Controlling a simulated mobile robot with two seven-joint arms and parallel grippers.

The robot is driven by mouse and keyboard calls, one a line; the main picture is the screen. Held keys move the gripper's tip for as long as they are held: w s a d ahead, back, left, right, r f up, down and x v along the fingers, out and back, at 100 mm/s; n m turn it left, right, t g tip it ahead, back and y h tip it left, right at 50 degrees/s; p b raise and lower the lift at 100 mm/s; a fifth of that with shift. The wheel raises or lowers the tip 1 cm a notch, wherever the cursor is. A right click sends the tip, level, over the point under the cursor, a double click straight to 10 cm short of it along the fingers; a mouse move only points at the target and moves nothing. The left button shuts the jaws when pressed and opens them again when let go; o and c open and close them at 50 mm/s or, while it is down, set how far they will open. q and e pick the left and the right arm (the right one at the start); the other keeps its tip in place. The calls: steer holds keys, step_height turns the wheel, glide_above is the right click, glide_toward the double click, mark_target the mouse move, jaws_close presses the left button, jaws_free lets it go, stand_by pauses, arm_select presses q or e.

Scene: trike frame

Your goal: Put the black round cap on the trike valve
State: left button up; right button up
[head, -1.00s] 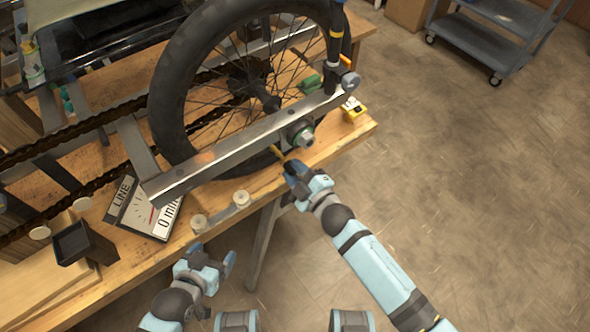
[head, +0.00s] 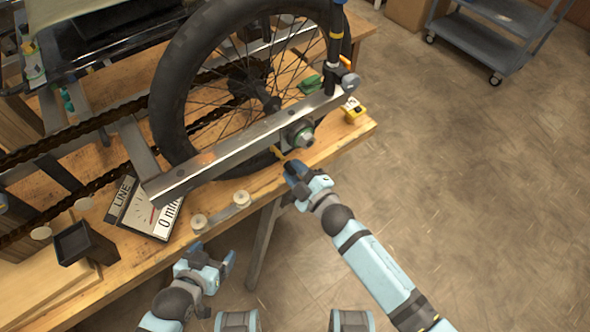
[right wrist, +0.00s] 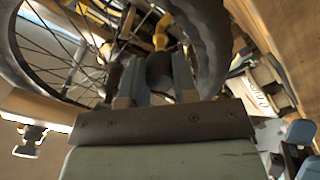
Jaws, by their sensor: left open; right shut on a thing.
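The trike wheel (head: 165,105) stands on the wooden bench behind a metal frame bar (head: 240,142). My right gripper (head: 294,171) is just below the wheel's lower edge, at the bench's front edge. In the right wrist view its fingers (right wrist: 157,82) are shut on a dark round thing (right wrist: 160,70), which looks like the black cap. A yellow stem (right wrist: 161,32) shows beyond it near the tyre and may be the valve; I cannot tell whether they touch. My left gripper (head: 213,259) is open and empty in front of the bench.
A gauge-like sign (head: 142,208) and an open black box (head: 85,243) are at the left. A small yellow box (head: 354,112) sits at the right corner. The floor right of the bench is clear up to a cart (head: 490,40).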

mark_target(287, 163)
steer(key=shift+x, duration=1.7)
steer(key=o, duration=1)
steer(key=shift+s, duration=0.1)
steer(key=b+v, duration=0.1)
steer(key=v, duration=1.2)
steer(key=shift+s+d, duration=0.15)
steer(key=shift+d, duration=0.1)
